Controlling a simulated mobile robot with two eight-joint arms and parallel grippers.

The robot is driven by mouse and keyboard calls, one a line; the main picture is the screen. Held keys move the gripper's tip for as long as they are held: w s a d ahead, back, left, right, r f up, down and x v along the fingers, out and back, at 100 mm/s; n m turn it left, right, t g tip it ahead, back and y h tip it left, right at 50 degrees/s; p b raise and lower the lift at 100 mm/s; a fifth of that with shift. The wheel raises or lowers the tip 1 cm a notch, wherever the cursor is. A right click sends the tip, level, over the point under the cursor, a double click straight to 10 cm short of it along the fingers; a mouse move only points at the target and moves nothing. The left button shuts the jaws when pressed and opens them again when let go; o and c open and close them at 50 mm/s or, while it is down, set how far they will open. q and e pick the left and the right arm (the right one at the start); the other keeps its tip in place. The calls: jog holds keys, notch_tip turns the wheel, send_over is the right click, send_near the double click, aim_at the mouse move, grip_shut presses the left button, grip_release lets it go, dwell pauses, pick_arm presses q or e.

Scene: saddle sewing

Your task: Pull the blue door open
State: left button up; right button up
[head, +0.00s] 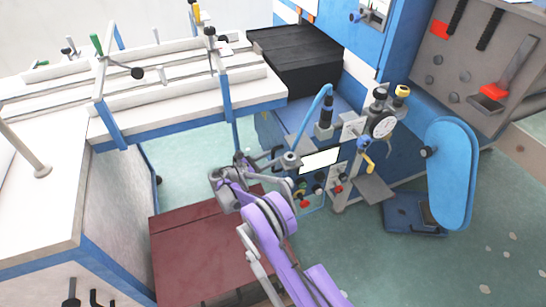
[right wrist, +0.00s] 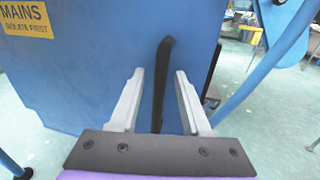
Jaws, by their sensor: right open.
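The blue door (right wrist: 85,75) fills the left and middle of the right wrist view. It carries a yellow label (right wrist: 25,18) with "MAINS" on it. A black upright bar handle (right wrist: 161,75) stands on the door. My right gripper (right wrist: 159,72) is open, with its two pale fingers to the left and right of the handle in that view; I cannot tell whether they touch it. In the head view my purple right arm reaches in from the bottom, its gripper (head: 240,165) small beside the machine. I cannot clearly pick out the door there. My left gripper is not in view.
A white bench (head: 180,110) with clamps stands at upper left. A dark red platform (head: 200,250) lies below my right arm. A blue machine with a dial gauge (head: 382,127) stands right of the gripper. Green floor (head: 330,240) is clear at lower right.

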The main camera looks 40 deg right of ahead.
grip_shut()
dwell(1.4)
